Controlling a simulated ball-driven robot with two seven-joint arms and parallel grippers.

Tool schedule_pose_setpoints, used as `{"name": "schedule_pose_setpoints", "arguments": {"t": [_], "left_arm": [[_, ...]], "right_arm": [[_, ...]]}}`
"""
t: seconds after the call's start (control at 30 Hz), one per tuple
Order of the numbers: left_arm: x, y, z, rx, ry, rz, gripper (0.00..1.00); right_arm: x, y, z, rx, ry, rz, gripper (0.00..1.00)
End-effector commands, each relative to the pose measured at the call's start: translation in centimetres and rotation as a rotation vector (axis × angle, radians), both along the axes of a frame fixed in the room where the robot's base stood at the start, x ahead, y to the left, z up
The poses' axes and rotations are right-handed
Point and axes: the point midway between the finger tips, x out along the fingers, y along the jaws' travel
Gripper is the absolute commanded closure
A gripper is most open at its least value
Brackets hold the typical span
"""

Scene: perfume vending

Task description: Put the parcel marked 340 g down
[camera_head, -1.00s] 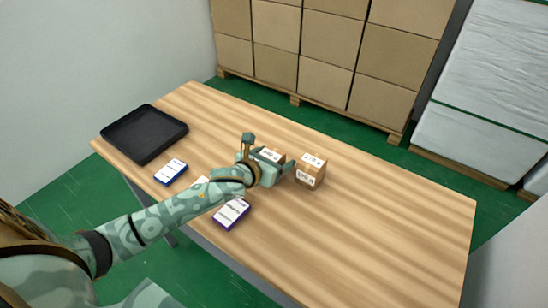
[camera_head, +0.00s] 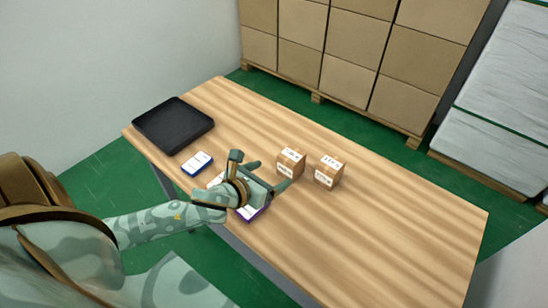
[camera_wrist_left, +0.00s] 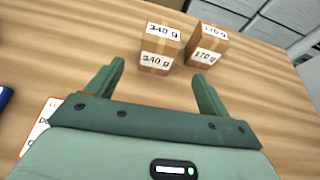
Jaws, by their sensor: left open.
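The parcel marked 340 g (camera_wrist_left: 160,47) is a small brown box with white labels. It stands upright on the wooden table (camera_head: 390,225), and in the head view (camera_head: 290,163) it is left of a second box. That second box (camera_wrist_left: 205,44), close beside it, has a label that seems to read 170 g; it also shows in the head view (camera_head: 329,172). My left gripper (camera_head: 269,174) is open and empty; in the left wrist view its fingers (camera_wrist_left: 160,82) point toward the 340 g parcel, with a gap of bare table between. My right gripper is not in view.
A black tray (camera_head: 137,127) lies at the table's left end. A blue-edged card (camera_head: 197,163) lies in front of it, and a purple-edged card (camera_head: 252,213) is partly under my gripper. An orange-edged card (camera_wrist_left: 38,128) shows in the wrist view. The table's right half is clear.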

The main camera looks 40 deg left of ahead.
Motion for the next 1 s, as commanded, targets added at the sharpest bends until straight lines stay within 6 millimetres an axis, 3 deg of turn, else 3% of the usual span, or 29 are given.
{"name": "schedule_pose_setpoints", "arguments": {"t": [0.07,0.3,0.5,0.6,0.7,0.83,1.0], "left_arm": [[-2.0,0.0,-0.2,-0.126,0.036,0.084,0.20],[-4.9,1.0,1.0,-1.322,0.099,0.637,0.20],[-5.1,1.8,2.9,-2.247,0.125,0.971,0.20],[-4.9,1.7,3.5,-2.564,0.166,1.062,0.20],[-4.8,1.5,3.7,-2.763,0.203,1.129,0.20],[-4.4,1.4,3.5,-2.871,0.219,1.167,0.20],[-1.4,1.2,2.3,-2.883,0.221,1.169,0.20]], "right_arm": [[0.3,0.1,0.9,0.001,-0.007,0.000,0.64],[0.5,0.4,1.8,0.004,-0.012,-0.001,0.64],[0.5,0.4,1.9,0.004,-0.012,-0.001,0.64],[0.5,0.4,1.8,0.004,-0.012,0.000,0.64],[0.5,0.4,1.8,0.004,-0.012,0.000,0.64],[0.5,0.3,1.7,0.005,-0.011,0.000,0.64],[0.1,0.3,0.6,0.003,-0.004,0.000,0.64]]}}
